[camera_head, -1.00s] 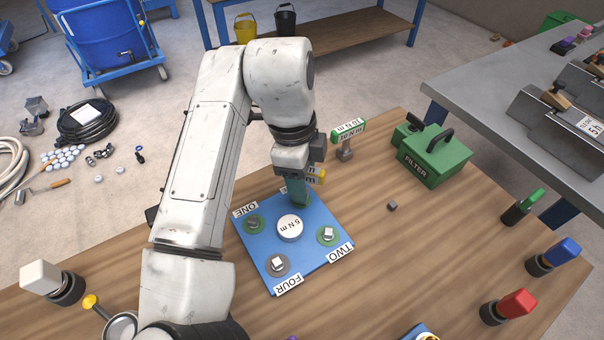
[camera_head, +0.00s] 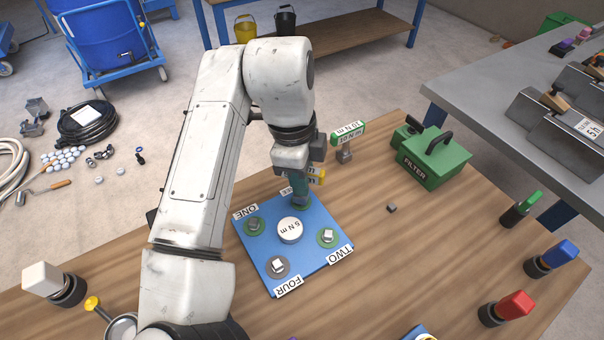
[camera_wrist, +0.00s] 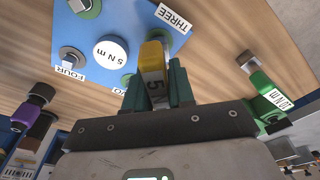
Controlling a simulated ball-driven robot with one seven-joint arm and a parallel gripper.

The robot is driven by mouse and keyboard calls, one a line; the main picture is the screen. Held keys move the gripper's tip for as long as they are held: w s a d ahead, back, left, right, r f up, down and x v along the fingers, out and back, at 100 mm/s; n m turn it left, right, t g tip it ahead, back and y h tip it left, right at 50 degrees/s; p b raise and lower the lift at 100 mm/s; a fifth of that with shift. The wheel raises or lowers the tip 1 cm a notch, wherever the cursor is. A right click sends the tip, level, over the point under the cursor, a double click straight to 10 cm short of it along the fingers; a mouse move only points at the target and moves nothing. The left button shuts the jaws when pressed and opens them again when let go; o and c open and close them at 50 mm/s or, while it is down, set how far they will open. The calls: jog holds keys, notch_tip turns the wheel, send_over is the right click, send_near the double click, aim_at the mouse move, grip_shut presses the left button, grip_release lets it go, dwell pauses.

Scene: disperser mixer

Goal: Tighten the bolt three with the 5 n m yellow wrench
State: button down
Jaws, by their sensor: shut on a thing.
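My gripper (camera_wrist: 153,88) is shut on the yellow wrench (camera_wrist: 154,58), which bears a 5. In the head view the yellow wrench (camera_head: 317,177) shows partly behind my gripper (camera_head: 300,188), low over the far corner of the blue plate (camera_head: 258,263). The THREE label (camera_wrist: 177,14) lies beside the wrench's far end in the wrist view. Bolt three is hidden by wrench and gripper, so I cannot tell whether they are engaged. Part of its green ring (camera_head: 304,205) shows. The plate also carries bolts ONE (camera_head: 254,226), TWO (camera_head: 327,236) and FOUR (camera_head: 277,265).
A white 5 N m disc (camera_head: 290,230) stands mid-plate. A green 10 N m tool (camera_head: 348,132) stands behind, right of my gripper. A green FILTER box (camera_head: 434,160), a small grey cube (camera_head: 392,208) and blue (camera_head: 562,252) and red (camera_head: 515,304) handles stand right. Wood between is mostly clear.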

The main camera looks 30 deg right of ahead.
jog(key=shift+r+p, duration=2)
jog(key=shift+r, duration=0.75)
